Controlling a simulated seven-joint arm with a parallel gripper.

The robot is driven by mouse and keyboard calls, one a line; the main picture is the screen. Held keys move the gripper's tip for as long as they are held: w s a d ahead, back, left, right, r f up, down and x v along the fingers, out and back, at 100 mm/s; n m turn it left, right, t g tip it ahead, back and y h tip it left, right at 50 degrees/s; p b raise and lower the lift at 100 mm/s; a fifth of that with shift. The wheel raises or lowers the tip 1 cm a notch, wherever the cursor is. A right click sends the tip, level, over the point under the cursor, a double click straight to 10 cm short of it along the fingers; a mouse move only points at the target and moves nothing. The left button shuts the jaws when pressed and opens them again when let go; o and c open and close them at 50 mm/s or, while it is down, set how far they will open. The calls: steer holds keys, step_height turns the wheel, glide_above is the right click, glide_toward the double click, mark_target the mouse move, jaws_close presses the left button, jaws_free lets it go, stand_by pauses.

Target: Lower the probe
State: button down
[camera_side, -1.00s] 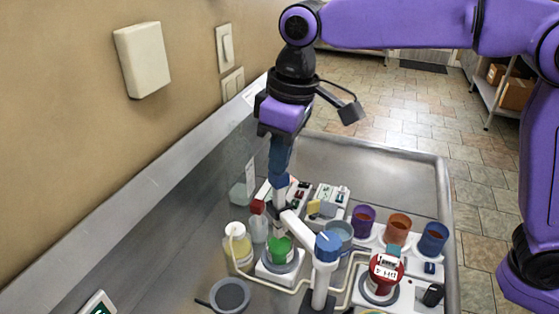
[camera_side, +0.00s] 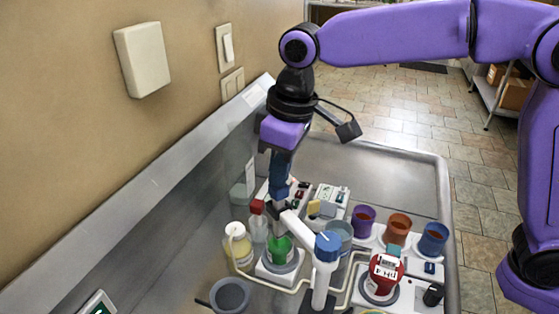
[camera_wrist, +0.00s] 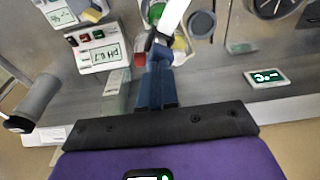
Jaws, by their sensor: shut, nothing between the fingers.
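A white swing arm (camera_side: 299,233) with a blue knob (camera_side: 328,246) on its post reaches left over a green-topped vessel (camera_side: 279,249). A dark piece, seemingly the probe's holder, is at the arm's far end; the probe tip is hidden. My gripper (camera_side: 277,203) is shut and empty, pointing down, with its blue fingertips right at that end piece. In the wrist view my fingertips (camera_wrist: 158,62) sit close against the dark end of the white arm (camera_wrist: 174,14); contact is hard to tell. The pH meter (camera_wrist: 98,50) reads about 6.7.
A yellow bottle (camera_side: 238,246) and a red-capped bottle (camera_side: 258,225) stand close left of the vessel. A red labelled jar (camera_side: 386,272) stands right. Purple, orange and blue cups (camera_side: 397,230) line the back right. A grey cup (camera_side: 230,295) stands in front.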

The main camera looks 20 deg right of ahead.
steer(key=shift+f, duration=0.65)
steer(key=shift+r, duration=2.55)
